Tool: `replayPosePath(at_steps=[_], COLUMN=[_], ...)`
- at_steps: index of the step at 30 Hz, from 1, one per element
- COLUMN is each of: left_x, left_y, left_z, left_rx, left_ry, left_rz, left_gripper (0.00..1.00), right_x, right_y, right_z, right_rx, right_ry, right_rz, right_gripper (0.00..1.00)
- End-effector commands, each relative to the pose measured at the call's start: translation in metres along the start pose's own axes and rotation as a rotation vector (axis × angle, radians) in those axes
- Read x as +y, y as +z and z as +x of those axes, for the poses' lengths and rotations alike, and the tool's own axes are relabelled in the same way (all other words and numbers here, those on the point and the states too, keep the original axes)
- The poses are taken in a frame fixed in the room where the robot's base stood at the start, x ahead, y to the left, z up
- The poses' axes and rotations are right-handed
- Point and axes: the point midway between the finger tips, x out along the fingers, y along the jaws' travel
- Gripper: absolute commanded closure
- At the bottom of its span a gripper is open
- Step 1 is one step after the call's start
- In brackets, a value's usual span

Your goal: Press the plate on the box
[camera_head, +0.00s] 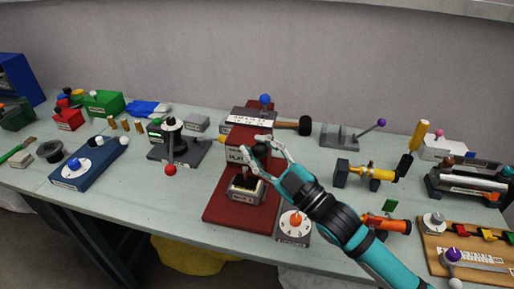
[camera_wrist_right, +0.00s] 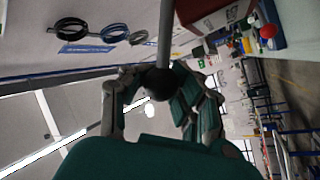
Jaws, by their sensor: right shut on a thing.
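A dark red press-like stand (camera_head: 236,158) rises from a dark red base (camera_head: 225,208) in the middle of the table, with a white label on its front. A small grey box (camera_head: 245,190) with a white label sits on the base, below the head of the stand. A plate on it cannot be made out clearly. My right gripper (camera_head: 264,150) is at the stand's upper right, shut on a black ball knob (camera_wrist_right: 160,83) at the end of a grey rod (camera_wrist_right: 166,35). My fingers hide part of the stand. My left gripper is not in view.
A grey box with an orange knob (camera_head: 296,220) stands just right of the base, under my right arm. A grey device with a red-knobbed lever (camera_head: 170,169) stands to the left. A yellow cylinder on a stand (camera_head: 370,173) is to the right. Bare table lies left of the base.

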Motion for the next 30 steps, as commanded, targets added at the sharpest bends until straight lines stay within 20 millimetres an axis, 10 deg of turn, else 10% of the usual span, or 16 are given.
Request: replayPosePath(at_steps=[1, 2, 9, 30], left_x=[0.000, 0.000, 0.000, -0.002], left_y=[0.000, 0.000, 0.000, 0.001], left_z=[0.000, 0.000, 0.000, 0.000], left_rx=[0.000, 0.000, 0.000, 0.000], left_ry=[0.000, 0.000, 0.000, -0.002], left_rz=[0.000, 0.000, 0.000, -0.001], left_gripper=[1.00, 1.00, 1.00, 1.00], right_x=[0.001, 0.001, 0.001, -0.001], right_y=[0.001, 0.001, 0.001, 0.001], right_z=[-0.001, -0.001, 0.000, -0.018], right_rx=[-0.003, -0.003, -0.002, -0.003], right_ry=[0.001, 0.001, 0.001, -0.001], right_rz=[-0.002, -0.002, -0.001, 0.001], right_gripper=[1.00, 0.75, 0.45, 0.45])
